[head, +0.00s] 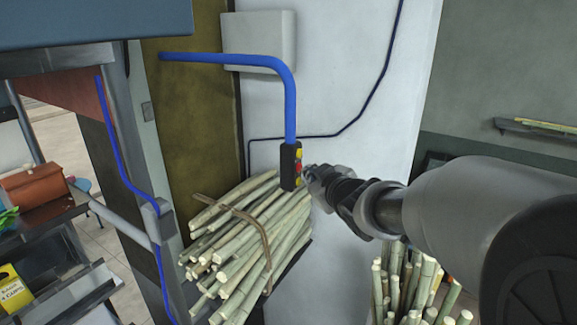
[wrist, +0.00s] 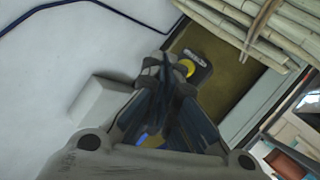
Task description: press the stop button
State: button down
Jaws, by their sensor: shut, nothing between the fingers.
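A black control box (head: 287,167) hangs at the end of a blue pipe. It has a red button (head: 298,168) between two yellow ones, on its right face. My gripper (head: 309,172) is shut and empty, just right of the red button; I cannot tell whether it touches. In the wrist view the closed fingertips (wrist: 162,62) lie over the box, whose dark end (wrist: 204,72) shows beside one yellow button (wrist: 187,67). The red button is hidden there behind the fingers.
A tied bundle of sugarcane (head: 245,240) lies just below the box. More cane (head: 405,285) stands upright below my arm. The blue pipe (head: 290,100) runs above the box, with a grey wall box (head: 258,40) behind it.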

jog(key=shift+w+a+b, duration=0.25)
jog(key=shift+a+b, duration=0.05)
jog(key=shift+a, duration=0.1)
dwell(0.7)
dwell(0.3)
jog(key=shift+s+d+p, duration=0.55)
jog(key=shift+d, duration=0.2)
jog(key=s+d+p, duration=0.1)
jog(key=d, duration=0.1)
jog(key=s+d+p, duration=0.1)
jog(key=s+d, duration=0.1)
jog(key=shift+p, duration=0.3)
dwell(0.5)
